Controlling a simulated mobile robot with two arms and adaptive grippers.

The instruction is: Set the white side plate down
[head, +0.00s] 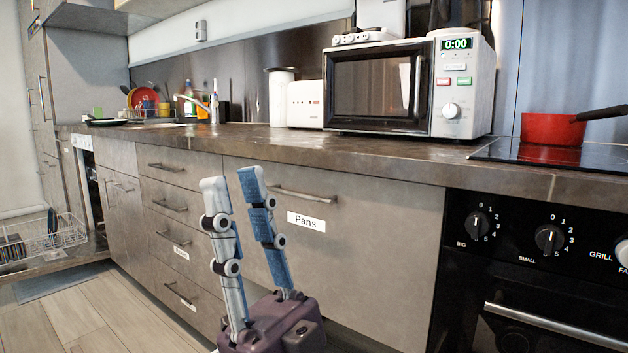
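I cannot make out the white side plate for certain. A small flat dish (106,122), dark with a pale edge, lies on the far left of the counter (390,149); it is too small to tell more. My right gripper (232,179) stands upright in front of the drawers, below the counter's front edge. Its two fingers are apart, with nothing between them. My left gripper is not in view.
A red pan (552,129) sits on the hob (545,153) at right. The dishwasher rack (67,238) is out at lower left. The counter front is clear.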

